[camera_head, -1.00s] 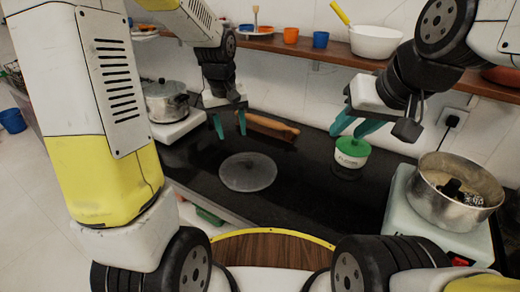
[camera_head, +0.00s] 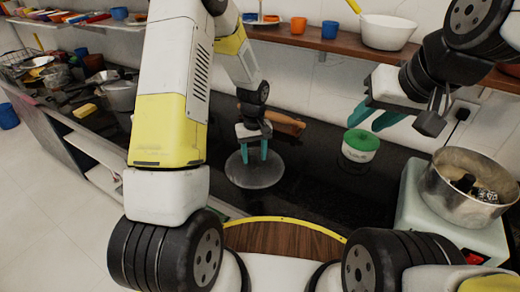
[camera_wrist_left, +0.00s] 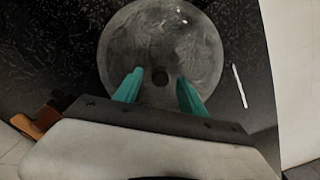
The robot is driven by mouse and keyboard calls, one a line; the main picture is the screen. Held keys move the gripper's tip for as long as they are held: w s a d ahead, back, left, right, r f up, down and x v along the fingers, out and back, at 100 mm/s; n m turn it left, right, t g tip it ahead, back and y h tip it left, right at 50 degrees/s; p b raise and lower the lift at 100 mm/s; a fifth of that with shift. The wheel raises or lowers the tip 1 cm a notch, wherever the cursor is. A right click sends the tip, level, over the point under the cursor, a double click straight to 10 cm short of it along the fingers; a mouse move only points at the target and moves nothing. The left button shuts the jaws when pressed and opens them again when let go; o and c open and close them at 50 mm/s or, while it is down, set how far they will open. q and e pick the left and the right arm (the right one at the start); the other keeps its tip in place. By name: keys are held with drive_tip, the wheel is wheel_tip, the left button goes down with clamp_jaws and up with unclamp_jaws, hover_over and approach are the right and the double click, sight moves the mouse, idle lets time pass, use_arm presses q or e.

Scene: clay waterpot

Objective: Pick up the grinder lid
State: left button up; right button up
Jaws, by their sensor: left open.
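The grinder lid (camera_head: 255,178) is a round, greyish translucent disc lying flat on the black counter. In the left wrist view the lid (camera_wrist_left: 160,35) fills the upper middle, with a small dark round knob at its centre. My left gripper (camera_head: 255,158) is open and empty over the lid. Its teal fingertips (camera_wrist_left: 160,84) show on either side of the knob, and I cannot tell how high above it they are. My right gripper (camera_head: 372,118) is open and empty, above and right of the green-lidded jar.
The green-and-white jar (camera_head: 360,146) stands right of the lid. The grinder with its metal bowl (camera_head: 450,205) is at the right. A wooden rolling pin (camera_head: 284,122) lies behind my left gripper. A shelf (camera_head: 310,40) runs along the wall.

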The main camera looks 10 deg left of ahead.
use_arm(q)
drive_tip(key=shift+f, duration=0.45)
drive_tip(key=shift+c, duration=0.2)
clamp_jaws()
drive_tip(key=shift+r, duration=0.2)
